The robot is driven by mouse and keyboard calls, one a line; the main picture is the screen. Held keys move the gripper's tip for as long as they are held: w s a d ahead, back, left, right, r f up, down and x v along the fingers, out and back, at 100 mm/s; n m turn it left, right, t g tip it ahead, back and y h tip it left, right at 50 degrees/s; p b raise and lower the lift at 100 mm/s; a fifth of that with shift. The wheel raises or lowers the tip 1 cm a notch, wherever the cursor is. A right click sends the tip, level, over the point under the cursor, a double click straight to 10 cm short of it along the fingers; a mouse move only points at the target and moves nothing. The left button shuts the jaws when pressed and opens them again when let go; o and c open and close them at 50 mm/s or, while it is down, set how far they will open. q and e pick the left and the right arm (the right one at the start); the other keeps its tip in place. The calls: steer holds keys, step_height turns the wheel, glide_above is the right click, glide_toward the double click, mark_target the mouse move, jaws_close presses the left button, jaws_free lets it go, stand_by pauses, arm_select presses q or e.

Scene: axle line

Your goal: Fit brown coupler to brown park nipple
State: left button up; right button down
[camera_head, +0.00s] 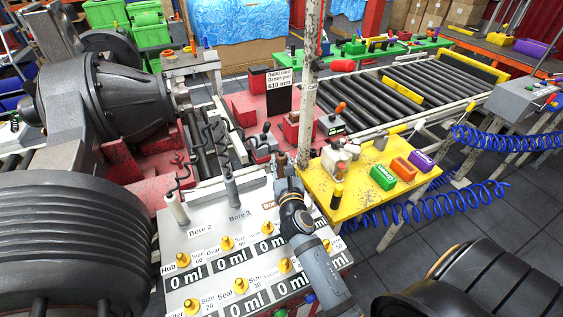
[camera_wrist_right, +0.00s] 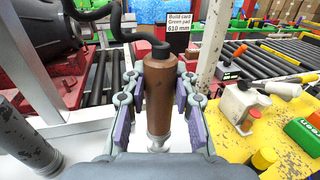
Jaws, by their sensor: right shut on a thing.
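The brown coupler (camera_wrist_right: 159,85) is an upright brown cylinder with a black hose at its top, in the middle of the right wrist view. Its top also shows in the head view (camera_head: 281,159). My right gripper (camera_wrist_right: 160,100) is shut on it, with purple pads on both sides. The gripper shows at the top edge of the grey panel in the head view (camera_head: 286,183). A pale metal stem (camera_wrist_right: 157,143) stands directly below the coupler; I cannot tell whether they touch or whether it is the brown park nipple. My left gripper is not in view.
The grey panel (camera_head: 200,248) carries yellow knobs, "0 ml" displays and two upright grey couplers, at Bore 2 (camera_head: 177,209) and Bore 3 (camera_head: 231,188). A yellow table (camera_head: 345,205) with bottles and coloured blocks stands close right. A worn white post (camera_head: 308,90) rises behind.

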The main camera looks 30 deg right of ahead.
steer(key=shift+f+b, duration=0.95)
steer(key=shift+f, duration=0.3)
steer(key=c, duration=1)
jaws_free()
step_height(320, 180, up, 10)
steer(key=shift+r, duration=0.1)
